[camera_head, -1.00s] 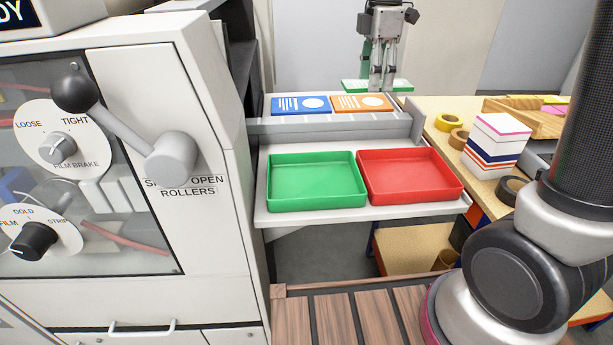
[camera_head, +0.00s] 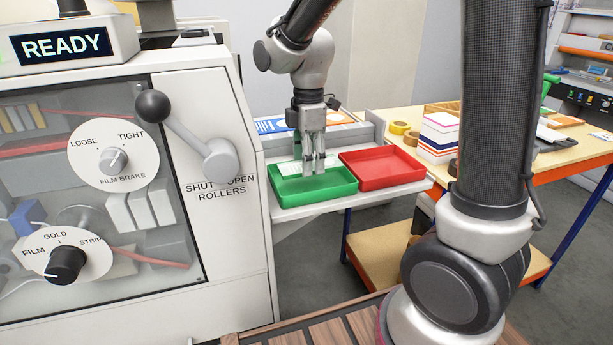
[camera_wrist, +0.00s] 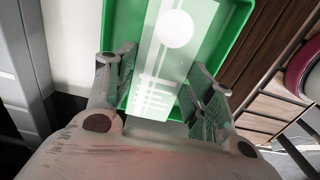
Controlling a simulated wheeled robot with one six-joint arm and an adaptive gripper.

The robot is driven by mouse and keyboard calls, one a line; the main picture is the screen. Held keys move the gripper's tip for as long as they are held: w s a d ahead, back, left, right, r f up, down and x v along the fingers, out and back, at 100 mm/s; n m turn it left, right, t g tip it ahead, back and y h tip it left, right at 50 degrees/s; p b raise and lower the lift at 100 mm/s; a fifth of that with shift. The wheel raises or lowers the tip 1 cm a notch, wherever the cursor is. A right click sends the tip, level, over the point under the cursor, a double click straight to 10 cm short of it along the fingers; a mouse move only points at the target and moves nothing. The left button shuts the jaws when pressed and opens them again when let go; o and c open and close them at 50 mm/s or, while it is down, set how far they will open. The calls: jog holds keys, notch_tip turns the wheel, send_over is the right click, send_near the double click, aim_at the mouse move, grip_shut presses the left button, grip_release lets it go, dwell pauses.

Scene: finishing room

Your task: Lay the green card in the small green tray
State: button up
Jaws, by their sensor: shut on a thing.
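The green card, with its white print, shows in the wrist view (camera_wrist: 178,45) between my fingers and over the green tray. In the head view a pale part of the card (camera_head: 292,168) shows left of the fingertips, at the tray's back. My gripper (camera_head: 314,167) points down over the small green tray (camera_head: 315,190) and is shut on the card. The tray's green rim also shows around the card in the wrist view (camera_wrist: 232,30). I cannot tell whether the card touches the tray floor.
A red tray (camera_head: 385,168) sits right beside the green one on the same pale shelf. Behind them is a grey rack with a blue card (camera_head: 272,125). The machine (camera_head: 215,90) with its lever stands close on the left. A wooden table (camera_head: 560,150) holds tape rolls and boxes.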

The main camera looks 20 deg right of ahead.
aim_at(309, 184)
jog(key=shift+f, duration=2.1)
jog(key=shift+f, duration=0.1)
jog(key=o, duration=0.8)
